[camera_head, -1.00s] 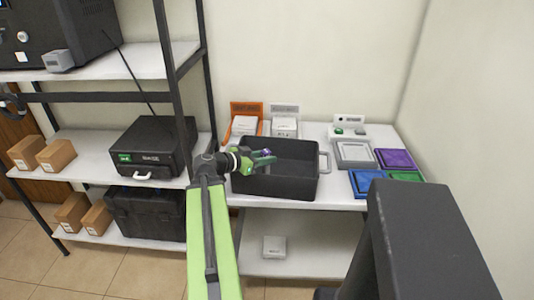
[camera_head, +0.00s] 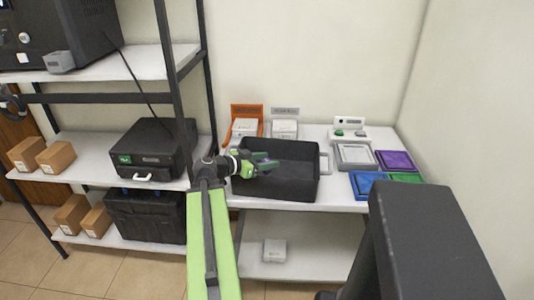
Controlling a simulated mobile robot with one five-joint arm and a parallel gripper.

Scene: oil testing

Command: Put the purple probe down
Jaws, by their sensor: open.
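My gripper (camera_head: 268,162) is open, low over the left part of the black bin (camera_head: 300,196), with its green fingers pointing right. A small dark purplish patch shows at the fingers. It may be the purple probe, but it is too small and too hidden by the fingers to tell whether it touches them or the bin. A purple tray (camera_head: 397,160) lies on the right of the table, apart from my gripper.
The bin stands on a white table (camera_head: 345,192). A grey tray (camera_head: 356,156), a blue tray (camera_head: 368,182) and a green tray (camera_head: 405,177) lie right of it. An orange holder (camera_head: 245,112) stands behind. A shelf rack (camera_head: 178,90) is close on the left.

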